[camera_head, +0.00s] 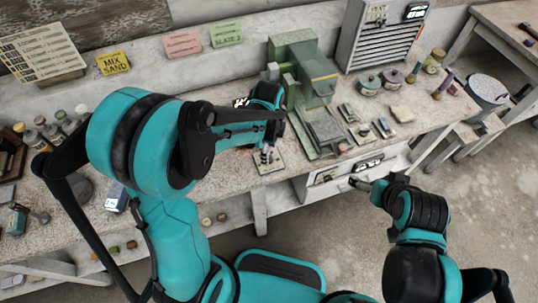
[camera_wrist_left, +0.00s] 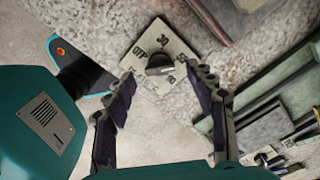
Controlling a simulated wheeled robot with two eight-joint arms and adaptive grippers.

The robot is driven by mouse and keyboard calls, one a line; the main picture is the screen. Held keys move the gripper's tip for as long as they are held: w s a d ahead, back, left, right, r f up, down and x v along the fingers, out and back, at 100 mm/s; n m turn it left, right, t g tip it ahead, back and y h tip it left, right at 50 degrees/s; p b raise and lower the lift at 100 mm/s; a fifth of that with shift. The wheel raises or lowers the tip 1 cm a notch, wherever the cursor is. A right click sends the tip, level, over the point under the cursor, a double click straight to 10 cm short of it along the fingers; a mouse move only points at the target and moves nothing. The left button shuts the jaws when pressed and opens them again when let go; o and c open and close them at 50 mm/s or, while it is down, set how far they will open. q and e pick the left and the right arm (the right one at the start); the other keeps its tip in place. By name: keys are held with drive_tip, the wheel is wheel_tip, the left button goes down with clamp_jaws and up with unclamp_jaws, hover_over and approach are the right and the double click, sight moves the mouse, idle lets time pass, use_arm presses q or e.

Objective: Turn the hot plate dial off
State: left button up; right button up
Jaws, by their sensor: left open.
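The dial, a dark round knob (camera_wrist_left: 158,63), sits on a pale square plate (camera_wrist_left: 146,46) marked OFF, 30 and further numbers. A light mark shows on the knob's lower right side, away from OFF; its exact setting is hard to read. In the head view the dial plate (camera_head: 277,164) lies near the bench's front edge, partly hidden by my left gripper (camera_head: 266,153). In the wrist view my left gripper (camera_wrist_left: 160,73) is open, its fingertips on either side of the knob with gaps. My right gripper (camera_head: 358,184) is away from the dial, before the drawers; its jaws are too small to read.
A green machine (camera_head: 310,70) with a flat grey plate stands right of the dial. Small blocks and tins (camera_head: 368,84) lie farther right on the bench (camera_head: 225,80). A grey drawer cabinet (camera_head: 375,45) stands behind. Bottles (camera_head: 55,132) stand at the left.

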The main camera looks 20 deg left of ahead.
use_arm(q)
wheel_tip(320, 180, down, 2)
drive_tip(key=c, duration=1.2)
drive_tip(key=shift+o, duration=0.2)
